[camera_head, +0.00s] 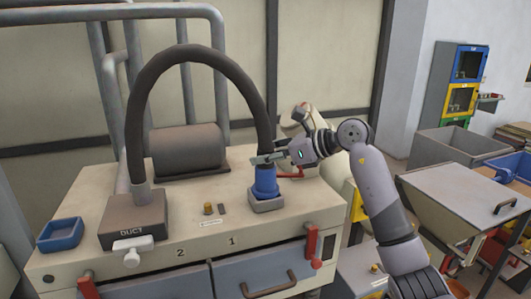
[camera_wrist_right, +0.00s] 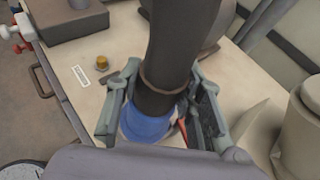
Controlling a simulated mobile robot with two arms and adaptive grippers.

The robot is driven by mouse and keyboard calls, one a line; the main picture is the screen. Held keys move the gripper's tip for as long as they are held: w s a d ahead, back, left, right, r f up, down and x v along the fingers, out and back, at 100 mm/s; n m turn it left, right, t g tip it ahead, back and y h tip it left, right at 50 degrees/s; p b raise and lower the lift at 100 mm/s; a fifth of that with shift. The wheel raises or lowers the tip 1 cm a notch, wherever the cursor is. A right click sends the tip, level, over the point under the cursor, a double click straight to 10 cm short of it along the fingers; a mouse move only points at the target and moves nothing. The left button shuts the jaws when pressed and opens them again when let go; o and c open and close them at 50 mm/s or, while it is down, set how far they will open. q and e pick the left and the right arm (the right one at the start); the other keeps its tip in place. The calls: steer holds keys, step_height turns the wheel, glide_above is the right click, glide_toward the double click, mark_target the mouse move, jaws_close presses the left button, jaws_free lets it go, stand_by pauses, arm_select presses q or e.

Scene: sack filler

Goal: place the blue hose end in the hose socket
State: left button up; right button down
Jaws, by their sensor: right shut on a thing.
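The blue hose end (camera_head: 265,182) is at the right end of a dark hose (camera_head: 205,58) that arches over the machine top. It stands upright at the grey hose socket (camera_head: 267,204); its lower edge meets the socket, but I cannot tell how deep it sits. My right gripper (camera_head: 268,158) is shut around the hose end's upper part, just above the blue collar. In the right wrist view its fingers lie on both sides of the dark hose, with the blue hose end (camera_wrist_right: 147,124) below them; the socket is hidden there. My left gripper is not in view.
The hose's other end joins a grey box marked DUCT (camera_head: 133,220) at the left. A blue tray (camera_head: 60,234), a brass knob (camera_head: 208,208) and a red-handled lever (camera_head: 311,242) are nearby. A grey cylinder (camera_head: 187,149) lies behind. A hopper (camera_head: 465,205) stands right.

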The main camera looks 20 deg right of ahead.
steer(key=shift+r, duration=0.1)
steer(key=shift+a+f, duration=0.1)
steer(key=shift+f, duration=0.1)
steer(key=c, duration=1.1)
jaws_free()
steer(key=shift+r, duration=0.15)
steer(key=shift+s+d, duration=0.15)
steer(key=shift+d, duration=0.1)
steer(key=b+v, duration=0.4)
steer(key=v, duration=0.7)
steer(key=shift+s+d+r+b, duration=0.1)
steer(key=shift+s+r+b, duration=0.15)
steer(key=shift+r+b, duration=0.05)
